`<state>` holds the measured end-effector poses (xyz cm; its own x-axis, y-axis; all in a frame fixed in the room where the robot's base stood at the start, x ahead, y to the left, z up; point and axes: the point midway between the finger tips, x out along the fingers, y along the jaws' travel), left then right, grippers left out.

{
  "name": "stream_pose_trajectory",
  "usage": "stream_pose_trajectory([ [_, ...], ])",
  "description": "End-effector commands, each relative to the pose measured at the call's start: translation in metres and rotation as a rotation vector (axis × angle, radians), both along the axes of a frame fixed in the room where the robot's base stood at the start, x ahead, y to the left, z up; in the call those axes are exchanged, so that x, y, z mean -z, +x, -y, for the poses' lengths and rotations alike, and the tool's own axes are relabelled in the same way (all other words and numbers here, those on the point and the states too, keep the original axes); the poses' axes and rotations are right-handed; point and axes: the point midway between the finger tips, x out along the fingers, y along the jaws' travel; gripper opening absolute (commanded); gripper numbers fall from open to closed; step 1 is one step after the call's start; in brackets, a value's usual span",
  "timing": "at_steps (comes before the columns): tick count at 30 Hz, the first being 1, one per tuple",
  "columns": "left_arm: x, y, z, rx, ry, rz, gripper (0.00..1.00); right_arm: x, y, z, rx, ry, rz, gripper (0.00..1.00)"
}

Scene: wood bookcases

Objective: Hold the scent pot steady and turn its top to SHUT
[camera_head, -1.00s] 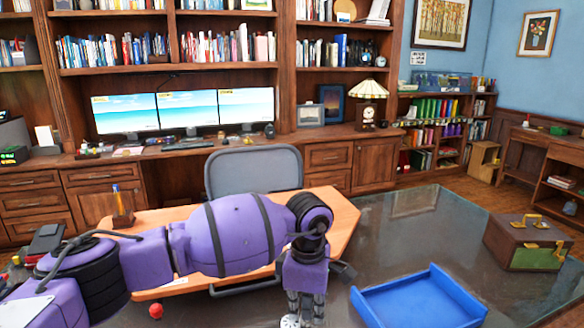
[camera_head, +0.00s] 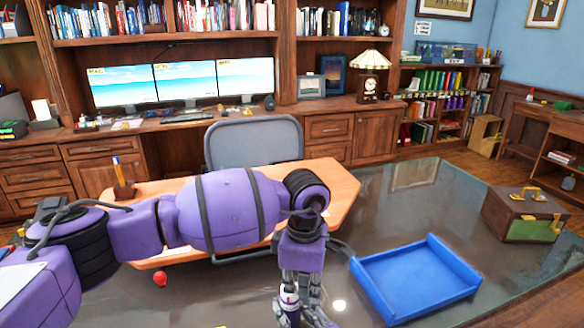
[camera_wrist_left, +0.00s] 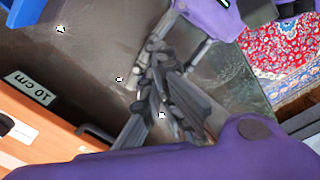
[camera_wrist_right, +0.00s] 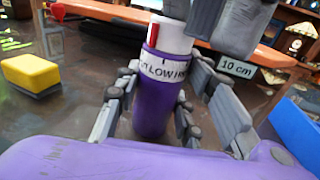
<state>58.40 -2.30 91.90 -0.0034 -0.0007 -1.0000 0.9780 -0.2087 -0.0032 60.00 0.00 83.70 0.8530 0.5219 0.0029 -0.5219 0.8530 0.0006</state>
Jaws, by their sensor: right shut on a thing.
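The scent pot is a purple cylinder (camera_wrist_right: 153,108) with a white top (camera_wrist_right: 175,38) bearing a red mark. A white band on it shows the letters LOW. My right gripper (camera_wrist_right: 150,112) is shut on the purple body, its fingers on either side, and the pot looks slightly tilted in that view. In the head view, the pot's white and red top (camera_head: 289,297) shows at the bottom, under my left gripper (camera_head: 300,292). The left fingers are right at the top; their contact with it is unclear. In the left wrist view, the left fingers (camera_wrist_left: 155,75) form a dark cluster that hides the pot.
A blue tray (camera_head: 385,312) lies right of the grippers on the dark glossy table (camera_head: 400,215). A box with a green front (camera_head: 530,231) stands at the far right. A yellow block (camera_wrist_right: 32,72) and a 10 cm sign (camera_wrist_right: 237,67) show near the pot. A chair (camera_head: 250,150) stands behind.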

Motion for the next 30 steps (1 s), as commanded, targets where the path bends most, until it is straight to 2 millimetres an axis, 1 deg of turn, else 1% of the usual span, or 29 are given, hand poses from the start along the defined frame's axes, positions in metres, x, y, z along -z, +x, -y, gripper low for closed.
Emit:
stream_pose_trajectory([
  [1,0.000,0.001,-0.003,-0.004,0.005,0.000,0.00,0.006,0.000,0.004,0.008,-0.005,-0.010,0.04],
  [14,-0.001,0.001,-0.002,-0.004,0.004,0.003,0.00,0.006,0.001,0.005,0.012,-0.006,-0.010,0.04],
  [23,-0.002,-0.005,0.004,-0.002,0.003,0.003,0.00,0.006,0.001,0.005,0.012,-0.008,-0.011,0.04],
  [26,-0.007,-0.005,0.005,-0.002,0.001,0.002,0.00,0.006,0.001,0.005,0.011,-0.008,-0.010,0.04],
  [30,-0.022,-0.004,0.005,-0.002,0.001,0.005,0.00,0.006,0.000,0.005,0.010,-0.008,-0.010,0.04],
])
